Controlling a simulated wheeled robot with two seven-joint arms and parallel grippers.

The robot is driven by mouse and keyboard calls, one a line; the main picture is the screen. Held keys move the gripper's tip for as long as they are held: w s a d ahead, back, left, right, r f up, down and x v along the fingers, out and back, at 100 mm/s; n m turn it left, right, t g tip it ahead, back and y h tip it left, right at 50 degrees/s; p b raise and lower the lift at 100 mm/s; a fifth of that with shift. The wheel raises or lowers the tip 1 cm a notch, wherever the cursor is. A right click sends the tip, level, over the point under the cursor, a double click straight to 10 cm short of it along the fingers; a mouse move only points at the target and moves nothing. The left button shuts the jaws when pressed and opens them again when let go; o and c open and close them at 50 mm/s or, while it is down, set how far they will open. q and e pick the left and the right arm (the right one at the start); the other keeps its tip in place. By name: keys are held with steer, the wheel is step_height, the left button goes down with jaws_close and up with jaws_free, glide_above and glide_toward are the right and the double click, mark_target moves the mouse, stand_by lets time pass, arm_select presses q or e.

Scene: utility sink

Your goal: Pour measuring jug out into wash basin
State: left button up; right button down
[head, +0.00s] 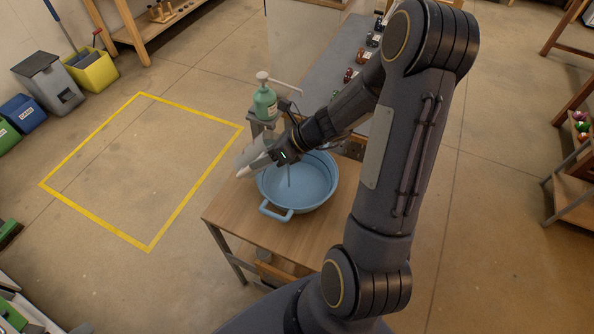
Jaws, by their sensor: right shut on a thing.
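The wash basin (318,193) is a round blue bowl with a handle at its front left, standing on a wooden table. My right gripper (274,154) is over the left rim of the basin, shut on the measuring jug (251,152). The jug is pale grey, looks tilted, and is partly hidden by the gripper. A thin vertical line shows below the gripper over the basin; I cannot tell whether it is liquid. The jug's contents are hidden. My left gripper is not in view.
A green pump bottle (265,103) stands just behind the jug. The wooden table (240,208) is bare at its front left. A grey counter (335,55) with several small items lies behind. Yellow floor tape (95,212) marks an empty area at left.

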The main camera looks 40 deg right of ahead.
mark_target(272, 164)
steer(key=shift+s+d+f+t+y, duration=0.25)
steer(key=shift+d+f+t+y, duration=0.1)
steer(key=shift+t+y, duration=0.35)
stand_by(0.8)
steer(key=f+y+b, duration=0.1)
steer(key=b, duration=0.1)
steer(key=f+b, duration=0.1)
steer(key=b, duration=0.1)
steer(key=shift+s+d+f+t+y+b, duration=0.2)
steer(key=shift+d+t+y+b, duration=0.1)
steer(key=shift+d+t+y, duration=0.1)
stand_by(0.6)
steer(key=shift+s+d+f+t+y+b, duration=0.35)
steer(key=shift+f+t+y+b, duration=0.2)
steer(key=shift+b, duration=1.1)
